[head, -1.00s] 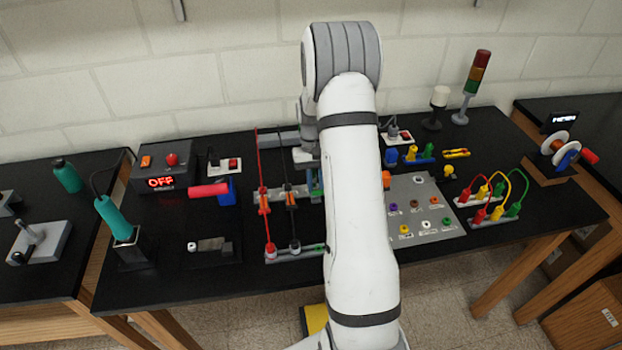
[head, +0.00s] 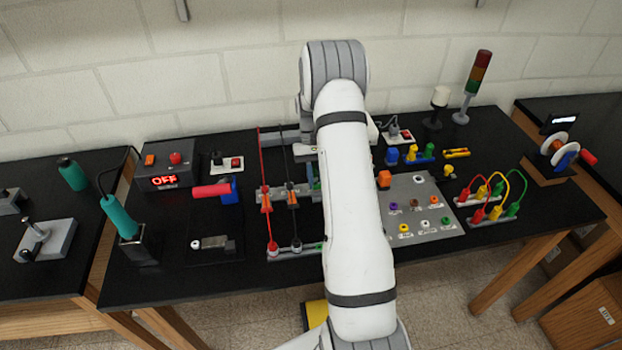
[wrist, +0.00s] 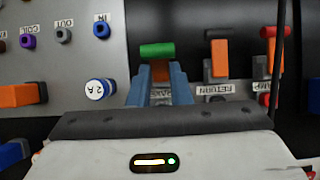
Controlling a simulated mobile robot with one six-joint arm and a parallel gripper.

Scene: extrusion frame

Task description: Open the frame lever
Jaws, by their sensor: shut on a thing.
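The frame lever, an orange piece (wrist: 161,71) with a green end (wrist: 157,50), shows in the middle of the wrist view. My gripper (wrist: 160,78) has its blue fingers on either side of the orange piece and is shut on it. The green end lies just beyond the fingertips. The label below it is partly hidden by my gripper. In the head view my arm covers most of the lever and gripper.
Orange neighbours with a black end (wrist: 219,58) and a red end (wrist: 268,32) stand close to the right. A white-topped blue knob (wrist: 98,89) is close to the left. A grey jack panel (head: 425,205) lies right of my arm.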

